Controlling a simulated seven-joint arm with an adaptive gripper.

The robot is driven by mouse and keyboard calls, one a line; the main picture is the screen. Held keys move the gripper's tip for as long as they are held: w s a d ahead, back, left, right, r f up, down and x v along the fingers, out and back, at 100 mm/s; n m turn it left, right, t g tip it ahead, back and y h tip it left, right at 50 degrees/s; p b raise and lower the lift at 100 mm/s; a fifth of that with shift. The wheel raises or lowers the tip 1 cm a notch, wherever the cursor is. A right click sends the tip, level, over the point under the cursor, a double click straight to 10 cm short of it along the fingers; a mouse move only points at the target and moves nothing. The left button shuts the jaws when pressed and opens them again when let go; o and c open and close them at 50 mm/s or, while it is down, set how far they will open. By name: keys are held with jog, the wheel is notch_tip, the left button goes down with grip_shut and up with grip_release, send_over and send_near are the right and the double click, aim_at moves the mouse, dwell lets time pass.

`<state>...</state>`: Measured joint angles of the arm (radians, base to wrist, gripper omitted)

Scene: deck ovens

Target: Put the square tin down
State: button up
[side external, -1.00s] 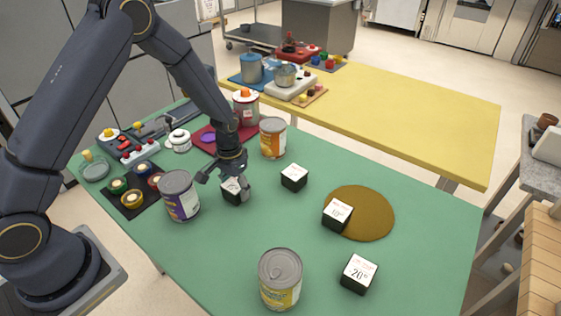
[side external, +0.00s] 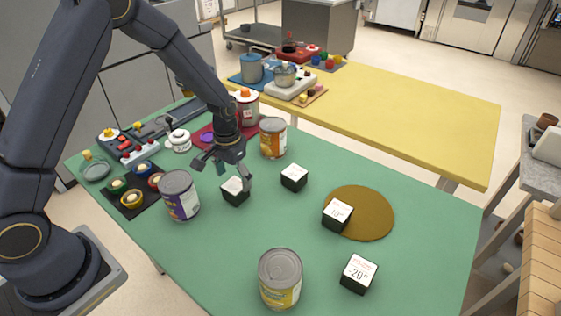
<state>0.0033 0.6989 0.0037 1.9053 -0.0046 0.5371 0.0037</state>
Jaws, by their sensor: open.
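A small square tin (side external: 235,191), black with a white top, sits upright on the green table, right of the purple-labelled can. My gripper (side external: 222,172) is open just above and behind it, and its fingers look clear of the tin's sides. Similar square tins stand nearby: one (side external: 294,178) to the right, one (side external: 337,214) at the left edge of the round brown mat (side external: 372,213), and one (side external: 359,274) near the front. The gripper partly covers the area behind the nearest tin.
The purple-labelled can (side external: 180,196) stands close left of my gripper. An orange-labelled can (side external: 272,138) is behind, and a yellow-labelled can (side external: 280,279) is at the front. A dark tray (side external: 122,209) with round pieces lies left.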

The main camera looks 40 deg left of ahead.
notch_tip(320, 180, up, 8)
notch_tip(320, 180, up, 14)
jog(key=t, duration=0.3)
send_over(235, 185)
jog(key=s, duration=0.8)
jog(key=s+r+t, duration=0.1)
jog(key=s+r, duration=0.3)
jog(key=s, duration=0.2)
jog(key=shift+s, duration=0.4)
jog(key=shift+t, duration=0.7)
jog(key=s, duration=0.5)
jog(key=shift+s+r, duration=0.1)
jog(key=shift+r, duration=0.25)
jog(key=shift+o, duration=1.2)
jog(key=shift+s, duration=0.25)
